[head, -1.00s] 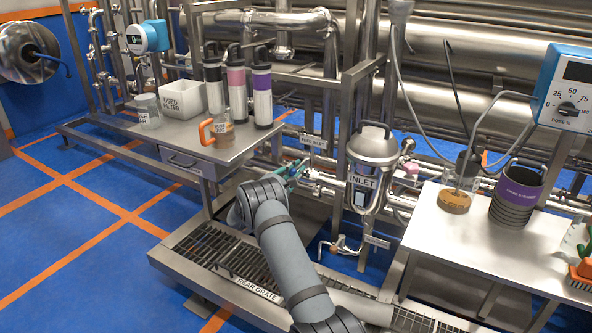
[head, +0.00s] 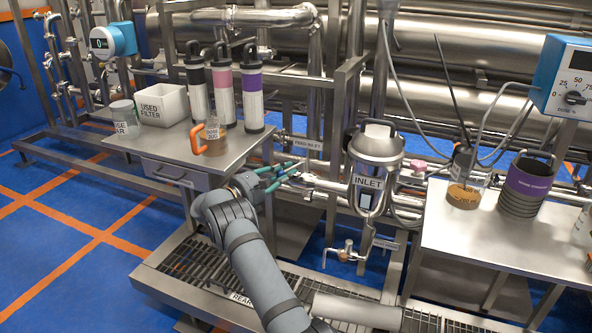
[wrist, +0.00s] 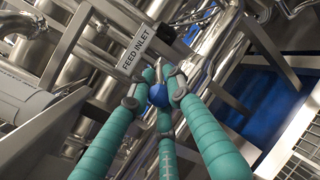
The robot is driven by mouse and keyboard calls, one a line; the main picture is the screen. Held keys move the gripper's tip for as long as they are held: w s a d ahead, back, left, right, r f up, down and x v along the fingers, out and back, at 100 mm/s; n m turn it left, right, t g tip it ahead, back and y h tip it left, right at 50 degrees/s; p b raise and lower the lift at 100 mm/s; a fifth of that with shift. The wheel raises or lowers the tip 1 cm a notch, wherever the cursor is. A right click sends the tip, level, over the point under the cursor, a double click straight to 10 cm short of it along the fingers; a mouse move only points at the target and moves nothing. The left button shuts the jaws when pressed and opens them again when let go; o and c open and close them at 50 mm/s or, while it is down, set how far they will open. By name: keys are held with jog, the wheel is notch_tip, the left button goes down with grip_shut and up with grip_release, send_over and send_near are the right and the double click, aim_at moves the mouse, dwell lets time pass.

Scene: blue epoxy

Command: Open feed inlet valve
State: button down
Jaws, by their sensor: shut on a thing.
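The FEED INLET label (head: 305,144) hangs on the pipework left of the INLET filter housing (head: 376,160); it also shows in the wrist view (wrist: 137,50). My gripper (head: 288,172), with green fingers, reaches in from the left just below this label. In the wrist view my gripper (wrist: 160,80) has its fingertips closed together around a small blue valve handle (wrist: 158,95) on the steel pipe. The fingers cover much of the handle, so its turn angle is hard to tell. In the head view the handle is hidden by the fingers.
A steel bench (head: 225,152) with filter cartridges, a white bin and an orange-handled jug stands left of my gripper. A grate platform (head: 200,265) lies below my arm. Another bench (head: 455,235) with a beaker stands at right. Pipes crowd behind.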

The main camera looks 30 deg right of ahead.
jog(key=shift+w, duration=0.1)
jog(key=c, duration=1.8)
grip_release()
